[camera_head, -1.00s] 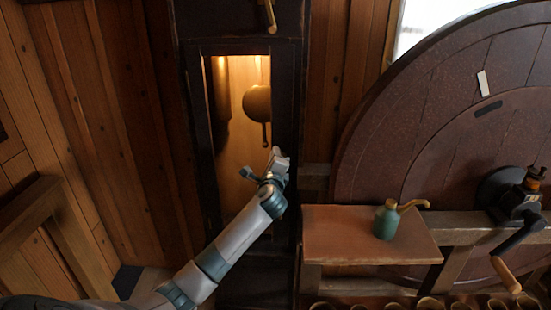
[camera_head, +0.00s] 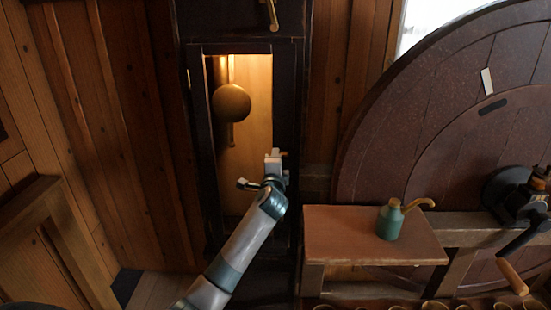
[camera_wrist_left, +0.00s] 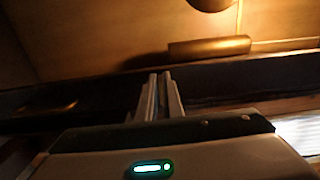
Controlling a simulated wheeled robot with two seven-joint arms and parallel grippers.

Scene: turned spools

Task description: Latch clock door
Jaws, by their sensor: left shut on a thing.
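The tall dark clock case stands at centre in the head view, its narrow door (camera_head: 199,150) looking flush with the case. Through the opening I see a lit inside and the round brass pendulum bob (camera_head: 231,103). My left gripper (camera_head: 274,156) is at the door's right edge, shut on a small brass latch (camera_head: 285,153) that its fingers mostly hide. In the left wrist view the fingers (camera_wrist_left: 161,95) are close together against the dark frame; what they hold cannot be made out. The bob's lower edge (camera_wrist_left: 209,3) shows at the top there. My right gripper is out of view.
A wooden shelf (camera_head: 365,233) with a green oil can (camera_head: 390,220) stands right of the clock. Behind it is a large round wooden wheel (camera_head: 440,150) with a crank (camera_head: 512,277). A wooden frame (camera_head: 35,215) stands at lower left.

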